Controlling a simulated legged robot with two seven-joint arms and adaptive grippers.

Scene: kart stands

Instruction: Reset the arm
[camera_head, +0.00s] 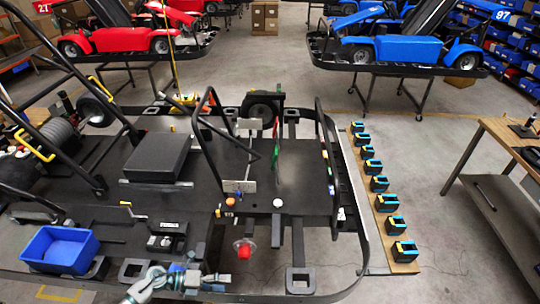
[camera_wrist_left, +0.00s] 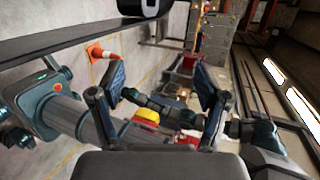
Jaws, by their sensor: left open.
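My left gripper (camera_head: 205,282) is low in the head view, at the near edge of the black kart stand (camera_head: 110,212). In the left wrist view its two dark fingers (camera_wrist_left: 160,92) stand wide apart with nothing held between them. Grey and dark links of my own body show behind and beside the fingers there. My right gripper does not show in the head view, and I cannot make it out in the wrist view.
A blue bin (camera_head: 60,249) and a red knob (camera_head: 245,249) are near the left gripper. Black blocks line a wooden board (camera_head: 384,226) to the right. A workbench (camera_head: 506,135) stands farther right. Red (camera_head: 130,37) and blue karts (camera_head: 400,48) stand behind. Bare floor lies between.

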